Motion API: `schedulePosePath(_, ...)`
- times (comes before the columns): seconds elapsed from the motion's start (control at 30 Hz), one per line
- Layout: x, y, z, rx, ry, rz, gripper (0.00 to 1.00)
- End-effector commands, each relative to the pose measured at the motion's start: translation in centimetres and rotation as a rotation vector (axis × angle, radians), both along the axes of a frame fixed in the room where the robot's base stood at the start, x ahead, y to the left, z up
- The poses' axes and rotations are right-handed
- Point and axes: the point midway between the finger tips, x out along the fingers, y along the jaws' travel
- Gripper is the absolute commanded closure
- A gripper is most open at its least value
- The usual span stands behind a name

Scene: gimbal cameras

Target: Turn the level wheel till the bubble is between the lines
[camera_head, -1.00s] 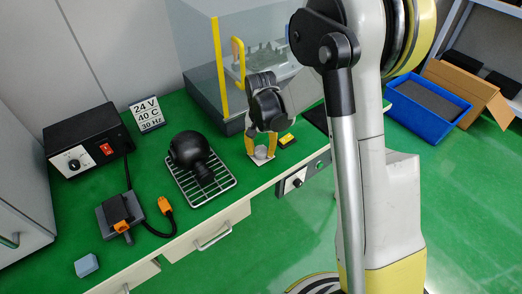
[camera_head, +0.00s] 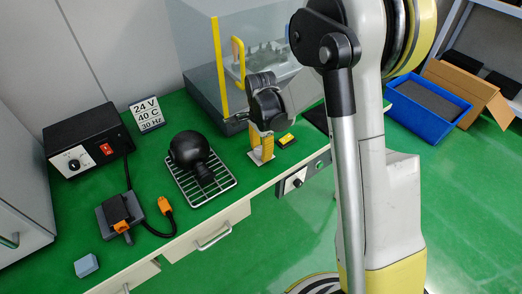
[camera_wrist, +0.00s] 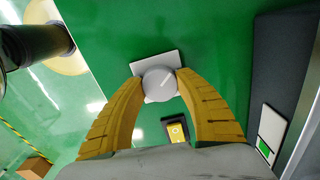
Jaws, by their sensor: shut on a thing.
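A round grey wheel (camera_wrist: 160,84) with a pale line mark sits on a white plate (camera_wrist: 172,58) on the green bench. In the wrist view the two yellow fingers of my gripper (camera_wrist: 160,80) are on opposite sides of the wheel and shut on it. In the head view my gripper (camera_head: 261,154) points down at the bench's front edge, and its fingers hide most of the wheel. A white piece with a green window (camera_wrist: 268,138) lies at the right of the wrist view. I cannot make out a bubble or lines.
A small black and yellow item (camera_head: 287,140) lies right of my gripper. A clear-walled case (camera_head: 208,75) stands behind. A black lamp-like object on a wire rack (camera_head: 224,186) is to the left. The bench's front edge (camera_head: 245,198) is close.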

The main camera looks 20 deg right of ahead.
Motion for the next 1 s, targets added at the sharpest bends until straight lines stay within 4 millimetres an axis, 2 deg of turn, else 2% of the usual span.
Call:
schedulePosePath(0.3,-0.06,0.0,-0.04,0.0,0.001,-0.137,0.91)
schedulePosePath(0.87,-0.06,0.0,-0.05,0.0,0.001,-0.17,0.91)
schedulePosePath(0.9,-0.06,0.0,-0.05,0.0,0.001,-0.169,0.58)
schedulePosePath(0.97,-0.06,0.0,-0.04,0.0,0.001,-0.169,0.4)
schedulePosePath(1.0,-0.05,0.0,-0.04,0.0,0.001,-0.169,0.36)
